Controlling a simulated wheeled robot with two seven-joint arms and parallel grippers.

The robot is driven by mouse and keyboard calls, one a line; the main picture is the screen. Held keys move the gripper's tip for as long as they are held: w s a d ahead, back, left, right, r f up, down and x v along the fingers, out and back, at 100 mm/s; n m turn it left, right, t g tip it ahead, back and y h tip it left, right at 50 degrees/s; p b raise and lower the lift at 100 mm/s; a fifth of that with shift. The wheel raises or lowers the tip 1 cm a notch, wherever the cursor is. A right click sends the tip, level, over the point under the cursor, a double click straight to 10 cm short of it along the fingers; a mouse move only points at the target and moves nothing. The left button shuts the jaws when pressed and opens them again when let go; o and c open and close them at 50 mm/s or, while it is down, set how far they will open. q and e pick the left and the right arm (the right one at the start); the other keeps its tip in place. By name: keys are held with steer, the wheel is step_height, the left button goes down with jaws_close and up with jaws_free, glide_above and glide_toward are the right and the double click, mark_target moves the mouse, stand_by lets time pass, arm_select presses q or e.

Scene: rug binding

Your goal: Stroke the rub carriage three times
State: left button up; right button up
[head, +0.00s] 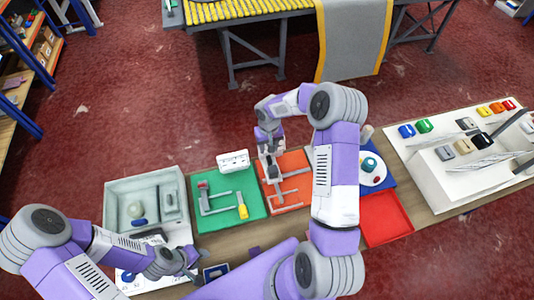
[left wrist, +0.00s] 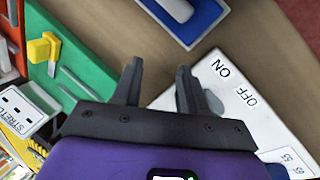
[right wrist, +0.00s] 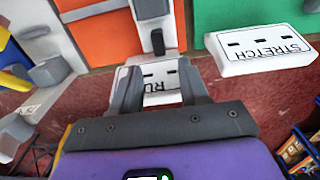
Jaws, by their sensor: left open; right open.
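The orange station board (head: 294,186) lies mid-table in the head view, with grey rails on it. A grey block with a dark upright piece, apparently the rub carriage (head: 271,172), sits at its left side. In the right wrist view a pale block with a dark handle (right wrist: 157,42) stands on the orange board (right wrist: 95,38). My right gripper (right wrist: 157,88) is open just short of that handle, over a white label box (right wrist: 160,72) reading "RU", partly hidden by a finger. My left gripper (left wrist: 158,88) is open and empty beside a white ON/OFF panel (left wrist: 222,85).
A green board (head: 229,203) with a yellow piece lies left of the orange one, with a white STRETCH box (right wrist: 265,52) at its far edge. A grey tray (head: 118,190) is farther left. A red tray (head: 387,222) and white rack (head: 440,180) are right.

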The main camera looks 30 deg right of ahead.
mark_target(269, 158)
steer(key=shift+s+f, duration=0.2)
steer(key=shift+f, duration=0.25)
steer(key=shift+s+f+p, duration=0.1)
steer(key=shift+f+p, duration=0.35)
steer(key=shift+f, duration=2.6)
jaws_close()
